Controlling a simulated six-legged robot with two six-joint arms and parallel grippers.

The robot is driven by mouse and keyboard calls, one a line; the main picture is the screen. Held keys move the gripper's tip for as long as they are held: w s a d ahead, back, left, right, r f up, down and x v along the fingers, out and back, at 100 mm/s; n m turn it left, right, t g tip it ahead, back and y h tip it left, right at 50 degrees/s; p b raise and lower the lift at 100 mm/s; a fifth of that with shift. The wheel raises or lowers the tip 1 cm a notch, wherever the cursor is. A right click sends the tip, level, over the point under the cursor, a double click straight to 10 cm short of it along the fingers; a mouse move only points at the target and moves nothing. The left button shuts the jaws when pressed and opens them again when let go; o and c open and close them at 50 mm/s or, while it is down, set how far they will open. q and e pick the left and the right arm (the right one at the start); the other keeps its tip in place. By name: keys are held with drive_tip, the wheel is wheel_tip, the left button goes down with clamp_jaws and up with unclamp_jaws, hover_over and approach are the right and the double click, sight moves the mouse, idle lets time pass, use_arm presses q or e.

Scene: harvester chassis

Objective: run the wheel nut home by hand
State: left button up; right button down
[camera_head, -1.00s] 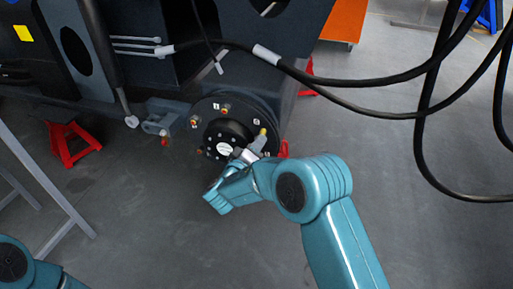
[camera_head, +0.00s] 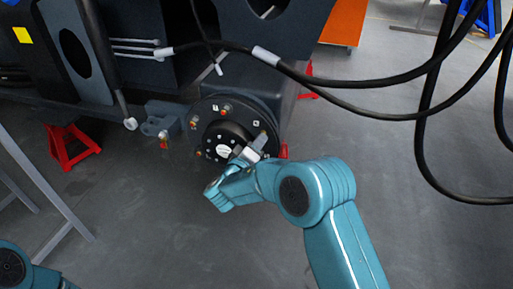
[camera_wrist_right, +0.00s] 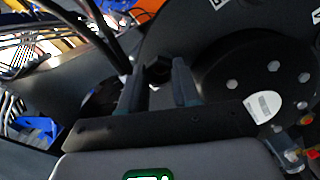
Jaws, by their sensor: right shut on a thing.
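The round black wheel hub (camera_head: 241,114) faces me below the chassis, with several copper-coloured studs or nuts around its face and a white label on its centre cap (camera_head: 223,150). My right gripper (camera_head: 262,141) is at the hub's right side, close to its face. In the right wrist view its two fingers (camera_wrist_right: 159,88) stand on either side of a dark hexagonal wheel nut (camera_wrist_right: 158,69), shut on it. The nut's seating depth cannot be judged. The centre cap also shows at the right there (camera_wrist_right: 264,106). My left gripper is out of view.
Black cables (camera_head: 345,108) hang across the upper right. Red stands (camera_head: 72,148) sit on the floor under the chassis. A grey metal frame (camera_head: 40,182) is at the left. A grey bracket (camera_head: 160,122) sits left of the hub. The floor below the hub is clear.

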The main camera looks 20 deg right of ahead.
drive_tip(key=shift+b+x, duration=0.75)
drive_tip(key=shift+x, duration=0.15)
drive_tip(key=shift+s+a+f+b, duration=0.15)
drive_tip(key=shift+a+b, duration=0.1)
drive_tip(key=shift+b, duration=0.55)
drive_tip(key=shift+w+d+r+b, duration=0.1)
drive_tip(key=shift+w+r+b, duration=0.15)
drive_tip(key=shift+b, duration=0.35)
idle(0.5)
